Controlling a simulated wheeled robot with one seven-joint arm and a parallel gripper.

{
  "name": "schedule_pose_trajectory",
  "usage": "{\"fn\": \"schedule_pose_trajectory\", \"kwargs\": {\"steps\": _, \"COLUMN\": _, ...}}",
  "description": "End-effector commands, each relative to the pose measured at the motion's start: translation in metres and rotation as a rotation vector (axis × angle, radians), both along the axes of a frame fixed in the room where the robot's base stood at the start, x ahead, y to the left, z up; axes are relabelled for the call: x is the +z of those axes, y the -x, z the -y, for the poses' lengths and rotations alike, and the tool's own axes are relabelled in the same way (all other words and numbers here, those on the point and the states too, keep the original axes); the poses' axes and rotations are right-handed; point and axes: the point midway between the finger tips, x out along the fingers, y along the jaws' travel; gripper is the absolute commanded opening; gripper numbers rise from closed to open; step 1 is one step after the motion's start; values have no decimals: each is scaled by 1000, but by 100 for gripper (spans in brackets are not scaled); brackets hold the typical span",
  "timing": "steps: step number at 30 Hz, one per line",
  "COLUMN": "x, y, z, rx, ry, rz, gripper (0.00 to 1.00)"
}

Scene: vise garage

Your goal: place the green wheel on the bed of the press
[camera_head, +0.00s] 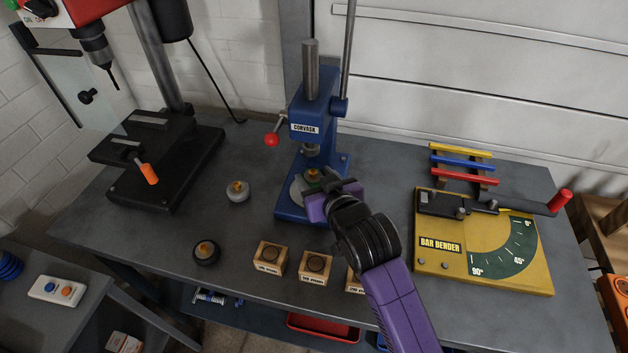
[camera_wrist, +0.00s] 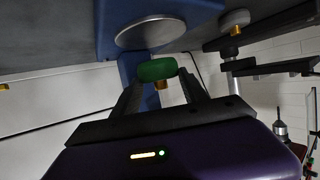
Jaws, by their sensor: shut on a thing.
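The green wheel (camera_wrist: 157,70) is between the two fingertips of my gripper (camera_wrist: 160,78) in the wrist view, with a brass hub showing. In the head view my gripper (camera_head: 323,186) is at the blue press (camera_head: 306,125), and the wheel (camera_head: 314,173) is partly hidden by the fingers. The press bed is a round silver plate (camera_head: 296,193) on the blue base; it also shows in the wrist view (camera_wrist: 150,32). In the wrist view the wheel appears apart from the plate. In the head view it is below the ram.
A grey wheel (camera_head: 238,192) and a black wheel (camera_head: 206,252) lie on the bench left of the press. Small labelled wooden blocks (camera_head: 316,267) stand at the front. A drill press (camera_head: 160,150) is left, a yellow bar bender (camera_head: 485,240) right. A red-knobbed lever (camera_head: 272,139) projects left.

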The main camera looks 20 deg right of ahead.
Motion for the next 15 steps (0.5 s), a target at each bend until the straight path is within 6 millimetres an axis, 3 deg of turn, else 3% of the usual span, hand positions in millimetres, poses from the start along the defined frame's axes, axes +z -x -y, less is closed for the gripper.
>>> {"fn": "schedule_pose_trajectory", "kwargs": {"steps": 5, "x": -1, "y": -13, "z": 1, "rx": 0, "ry": 0, "rz": -1, "gripper": 0}}
{"fn": "schedule_pose_trajectory", "kwargs": {"steps": 15, "x": -35, "y": -13, "z": 1, "rx": 0, "ry": -1, "rz": -1, "gripper": 0}}
